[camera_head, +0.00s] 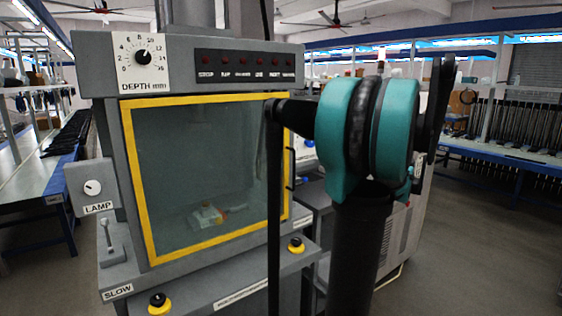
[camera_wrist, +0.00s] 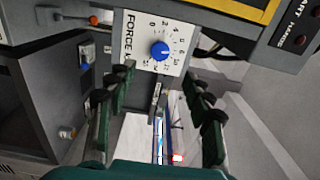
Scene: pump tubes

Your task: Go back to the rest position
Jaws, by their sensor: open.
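My gripper (camera_wrist: 158,98) shows in the wrist view with its two fingers spread wide apart. It is open, and nothing sits between the fingers. Beyond the fingers is a grey panel with a blue knob on a white FORCE dial (camera_wrist: 160,50). In the head view, my arm with its teal joint stands in front of the machine's right side. My gripper cannot be made out in that view.
A grey machine with a yellow-framed window (camera_head: 136,185) fills the left and middle of the head view. It carries a DEPTH dial (camera_head: 143,56), a LAMP knob (camera_head: 92,187) and yellow-ringed buttons (camera_head: 296,245). Open floor (camera_head: 460,240) lies at the right.

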